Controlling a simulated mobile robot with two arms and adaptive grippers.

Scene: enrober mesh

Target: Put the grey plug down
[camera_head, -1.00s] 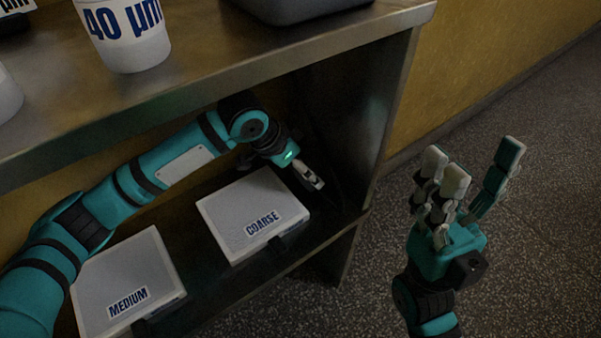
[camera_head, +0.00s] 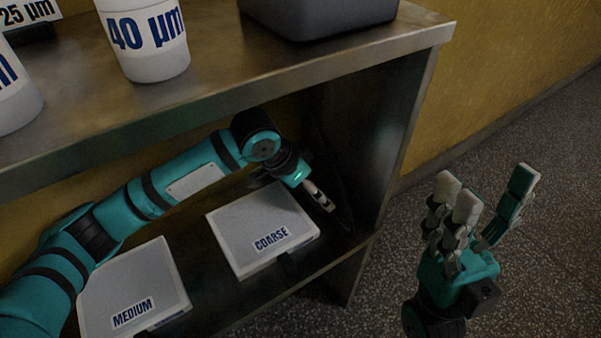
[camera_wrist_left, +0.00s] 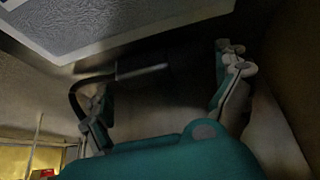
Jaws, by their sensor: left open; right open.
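The grey plug (camera_wrist_left: 140,72) shows in the left wrist view as a slim grey rod on the end of a curved black cable (camera_wrist_left: 82,88). It appears to lie on the dark shelf surface. My left gripper (camera_wrist_left: 165,74) is open, with its fingers spread on either side of the plug; the left finger is close to the cable. In the head view my left gripper (camera_head: 319,197) reaches into the lower shelf, right of the COARSE box, and the plug cannot be made out there. My right gripper (camera_head: 487,203) is open and empty over the floor at right.
The COARSE box (camera_head: 255,217) and the MEDIUM box (camera_head: 128,280) sit on the lower shelf. The shelf's side panel (camera_head: 385,125) stands close right of my left gripper. White cups, including one marked 40 µm (camera_head: 155,68), and a dark grey bin (camera_head: 315,18) stand on top.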

